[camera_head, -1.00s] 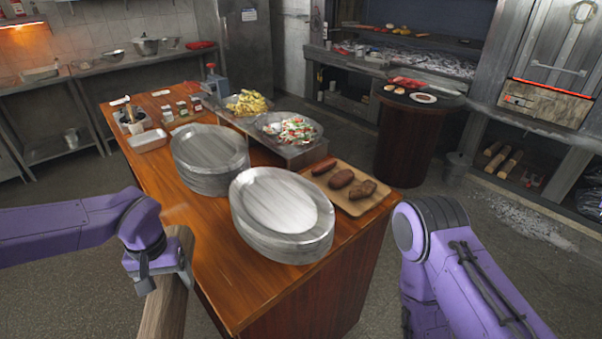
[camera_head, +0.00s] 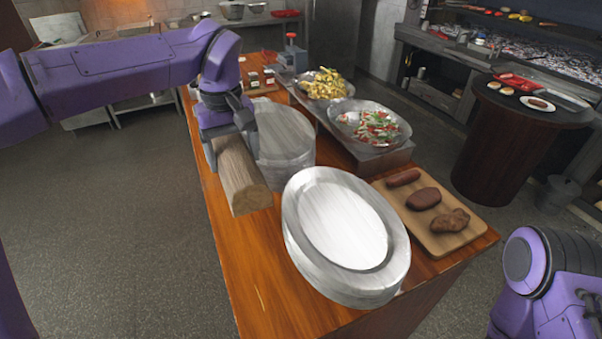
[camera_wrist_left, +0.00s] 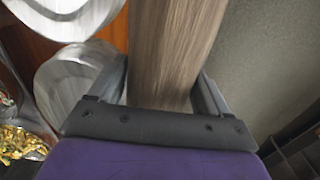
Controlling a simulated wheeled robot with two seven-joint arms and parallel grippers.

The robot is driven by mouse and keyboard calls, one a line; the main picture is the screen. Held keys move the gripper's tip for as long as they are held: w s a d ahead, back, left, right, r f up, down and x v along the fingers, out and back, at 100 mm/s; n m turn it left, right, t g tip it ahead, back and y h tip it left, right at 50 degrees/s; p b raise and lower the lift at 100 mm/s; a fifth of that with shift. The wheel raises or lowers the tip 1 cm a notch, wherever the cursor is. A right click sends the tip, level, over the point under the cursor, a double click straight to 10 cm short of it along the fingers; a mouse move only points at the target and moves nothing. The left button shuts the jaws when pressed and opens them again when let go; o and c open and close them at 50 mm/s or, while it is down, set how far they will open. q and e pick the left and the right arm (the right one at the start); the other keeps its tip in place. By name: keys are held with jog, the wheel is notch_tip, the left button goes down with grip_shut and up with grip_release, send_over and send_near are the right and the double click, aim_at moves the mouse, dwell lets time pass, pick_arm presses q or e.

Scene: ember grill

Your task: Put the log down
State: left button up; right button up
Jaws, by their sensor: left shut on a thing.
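My left gripper (camera_head: 228,132) is shut on a wooden log (camera_head: 243,183) at the left edge of the wooden counter (camera_head: 262,265). The log lies lengthwise along the edge, beside the stack of metal plates. I cannot tell whether it touches the counter top. In the left wrist view the log (camera_wrist_left: 172,50) runs between the two fingers of the gripper (camera_wrist_left: 165,85). My right arm shows at the lower right of the head view, but its gripper is out of view.
Two stacks of oval metal plates stand on the counter, a near one (camera_head: 345,225) and a far one (camera_head: 285,135). A board with meat (camera_head: 470,232), a salad dish (camera_head: 370,124) and a fries dish (camera_head: 323,85) are further right. The counter's near left strip is clear.

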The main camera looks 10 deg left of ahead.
pick_arm(q)
jog(key=shift+s, duration=0.2)
jog(key=f, duration=0.1)
jog(key=s+f, duration=0.1)
jog(key=f, duration=0.1)
jog(key=shift+s, duration=0.2)
send_near(247, 227)
jog(key=shift+w+f, duration=0.2)
jog(key=shift+s+a+f, duration=0.1)
jog(key=shift+f, duration=0.25)
notch_tip(247, 227, down, 5)
jog(key=shift+r+p, duration=0.1)
jog(key=shift+p, duration=0.2)
jog(key=shift+s, duration=0.1)
jog(key=o, duration=1.7)
